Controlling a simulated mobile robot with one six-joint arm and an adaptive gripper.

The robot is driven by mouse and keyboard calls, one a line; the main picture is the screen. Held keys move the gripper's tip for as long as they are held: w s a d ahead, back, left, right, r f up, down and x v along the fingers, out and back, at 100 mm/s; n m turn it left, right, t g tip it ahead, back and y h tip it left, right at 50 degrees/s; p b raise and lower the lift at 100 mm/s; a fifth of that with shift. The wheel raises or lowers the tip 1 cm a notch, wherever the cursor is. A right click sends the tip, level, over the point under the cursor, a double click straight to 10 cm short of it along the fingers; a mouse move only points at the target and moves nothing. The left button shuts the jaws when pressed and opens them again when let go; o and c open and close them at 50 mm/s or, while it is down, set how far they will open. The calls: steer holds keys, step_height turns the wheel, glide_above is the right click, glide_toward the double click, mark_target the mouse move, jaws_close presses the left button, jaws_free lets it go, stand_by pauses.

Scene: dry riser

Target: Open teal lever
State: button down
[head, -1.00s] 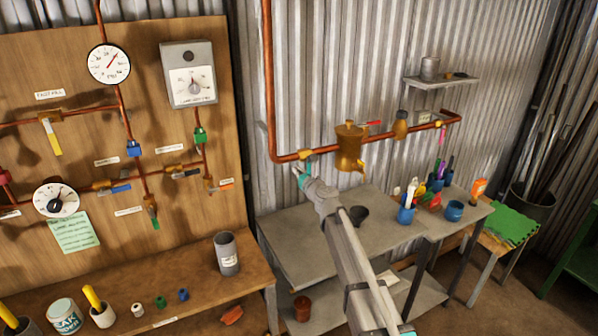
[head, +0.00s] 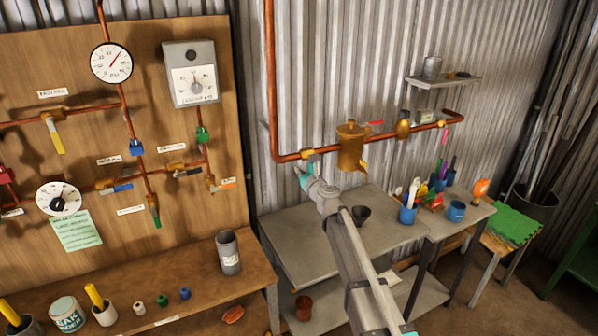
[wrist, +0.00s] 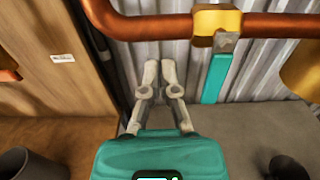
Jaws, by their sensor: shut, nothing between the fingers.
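The teal lever (wrist: 216,78) hangs down from a brass valve (wrist: 218,22) on the copper pipe in the wrist view. The same valve (head: 309,155) shows in the head view, where the lever cannot be told apart from my teal gripper (head: 304,170). In the wrist view my gripper (wrist: 160,70) is shut and empty. Its grey fingertips are left of the lever, with a gap between, and below the pipe in the picture.
The copper pipe (wrist: 150,26) crosses above my fingers. A brass strainer (head: 350,148) is right of the valve. A wooden panel (head: 60,90) with gauges stands to the left. Below is a grey table (head: 300,240) holding a dark cup (head: 361,214).

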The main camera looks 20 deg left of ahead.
steer(key=shift+s+d, duration=0.1)
steer(key=v, duration=0.5)
steer(key=shift+s+d, duration=0.2)
steer(key=shift+d, duration=0.05)
stand_by(0.5)
